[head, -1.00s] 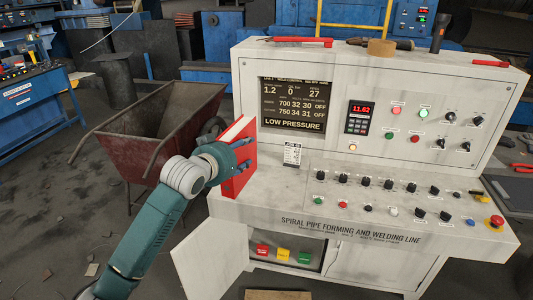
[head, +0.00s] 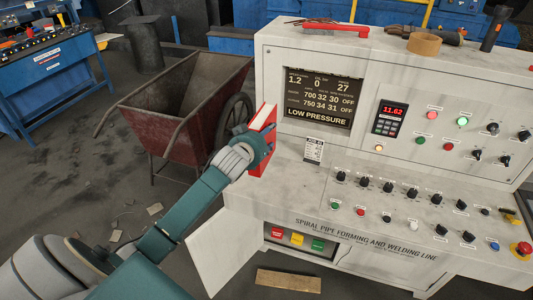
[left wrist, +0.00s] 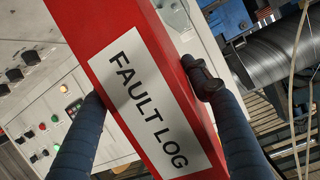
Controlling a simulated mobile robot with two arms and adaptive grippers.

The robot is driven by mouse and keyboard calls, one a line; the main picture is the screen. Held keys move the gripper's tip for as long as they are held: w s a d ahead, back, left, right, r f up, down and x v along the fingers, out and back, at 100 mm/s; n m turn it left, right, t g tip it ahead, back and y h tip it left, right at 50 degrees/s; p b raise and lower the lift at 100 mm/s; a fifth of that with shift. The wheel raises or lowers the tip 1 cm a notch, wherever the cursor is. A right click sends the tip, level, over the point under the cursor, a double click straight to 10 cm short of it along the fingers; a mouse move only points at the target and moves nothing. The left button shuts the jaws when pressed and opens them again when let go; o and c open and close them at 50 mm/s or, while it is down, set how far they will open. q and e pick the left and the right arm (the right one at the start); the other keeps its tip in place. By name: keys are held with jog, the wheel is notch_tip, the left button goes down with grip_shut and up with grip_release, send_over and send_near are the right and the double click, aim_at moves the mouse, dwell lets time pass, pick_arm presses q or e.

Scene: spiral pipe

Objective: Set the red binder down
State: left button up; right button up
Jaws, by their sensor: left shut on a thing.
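The red binder (head: 259,138) is at the left end of the grey-white control console (head: 263,196) in the head view, standing roughly upright with its white page edges showing. My left gripper (head: 256,150) is shut on it from the left. In the left wrist view the red binder (left wrist: 183,120) fills the middle, with a white "FAULT LOG" label, tilted in the picture. The dark fingers of my left gripper (left wrist: 150,95) lie on either side of it. Whether its lower edge touches the console's desk is hidden. My right gripper is not in view.
The desk's sloped front holds several knobs and buttons. A job card (head: 313,149) is right of the binder. A rusty cart (head: 170,130) stands behind to the left. An open cabinet door (head: 221,250) juts out below. A tape roll (head: 424,43) lies on top.

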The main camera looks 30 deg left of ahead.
pick_arm(q)
notch_tip(320, 180, down, 8)
jog(key=shift+w+f+p, duration=0.1)
jog(key=shift+f+p, duration=0.05)
jog(key=shift+p, duration=0.3)
jog(key=shift+f, duration=0.1)
jog(key=o, duration=1.7)
jog(key=shift+f, duration=0.15)
jog(key=shift+d, duration=0.1)
jog(key=b+v, duration=0.2)
jog(key=v, duration=1)
